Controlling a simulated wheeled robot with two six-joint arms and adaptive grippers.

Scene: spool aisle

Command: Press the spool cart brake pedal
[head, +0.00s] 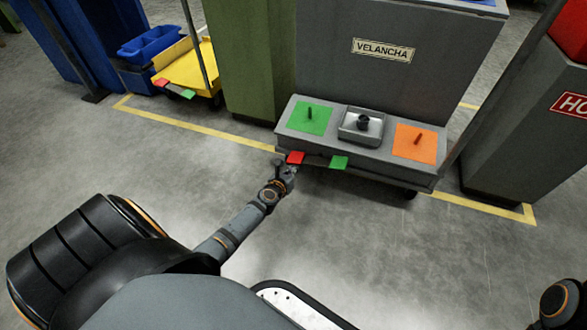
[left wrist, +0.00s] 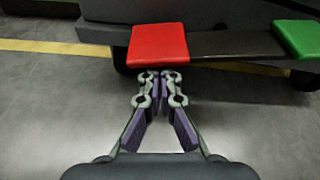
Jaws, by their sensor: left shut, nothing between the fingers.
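The grey spool cart (head: 345,165), labelled VELANCHA, has a red pedal (head: 295,157) and a green pedal (head: 339,162) low on its near side. A dark bar joins the two pedals. The red pedal (left wrist: 158,43) and the green pedal (left wrist: 298,38) also show in the left wrist view. My left gripper (head: 284,166) is shut and empty, right at the near edge of the red pedal. In the left wrist view its fingertips (left wrist: 157,74) are just below that edge; I cannot tell whether they touch. My right gripper is out of view.
On the cart deck are a green plate (head: 311,118), a grey tray (head: 361,127) and an orange plate (head: 415,142). A yellow cart (head: 185,67) with its own red and green pedals stands at the back left. A grey cabinet (head: 515,140) is at right. Floor in front is clear.

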